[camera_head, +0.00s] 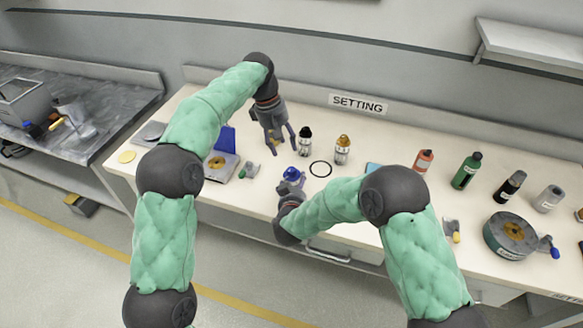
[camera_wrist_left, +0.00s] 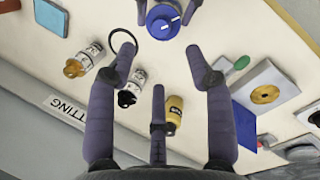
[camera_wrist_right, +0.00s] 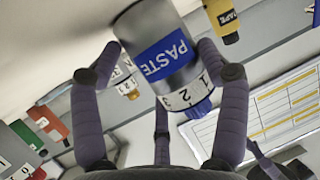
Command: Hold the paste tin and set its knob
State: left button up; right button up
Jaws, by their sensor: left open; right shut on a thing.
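The paste tin (camera_wrist_right: 155,50) is a silver cylinder with a blue PASTE label. A white band numbered 1, 2, 3 circles its knob end. My right gripper (camera_wrist_right: 160,60) is shut around the tin's body near the table's front. In the head view the tin's blue knob (camera_head: 291,173) shows above the right gripper (camera_head: 291,186), and most of the tin is hidden. In the left wrist view the knob (camera_wrist_left: 162,20) has white marks on its face. My left gripper (camera_wrist_left: 161,62) is open and empty, apart from the knob. In the head view the left gripper (camera_head: 277,138) hangs behind the tin.
A black ring outline (camera_head: 320,168) and two small bottles, black-capped (camera_head: 305,141) and orange-capped (camera_head: 342,150), are right of the left gripper. A SETTING sign (camera_head: 357,104) is behind. A grey plate with a gold disc (camera_head: 219,164) lies left. Several bottles and a round container (camera_head: 511,236) stand right.

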aim_at(291, 169)
pick_arm(q)
jog(key=d+f+m, duration=0.1)
jog(key=f+m, duration=0.2)
jog(key=m, duration=0.2)
jog(key=f+m+y, duration=0.1)
jog(key=f+m, duration=0.2)
jog(key=m, duration=0.2)
jog(key=d+f+m+y, duration=0.1)
jog(key=f+m, duration=0.3)
jog(key=m, duration=0.1)
jog(key=shift+s+d+m, duration=0.3)
jog(key=shift+m, duration=0.1)
grip_shut()
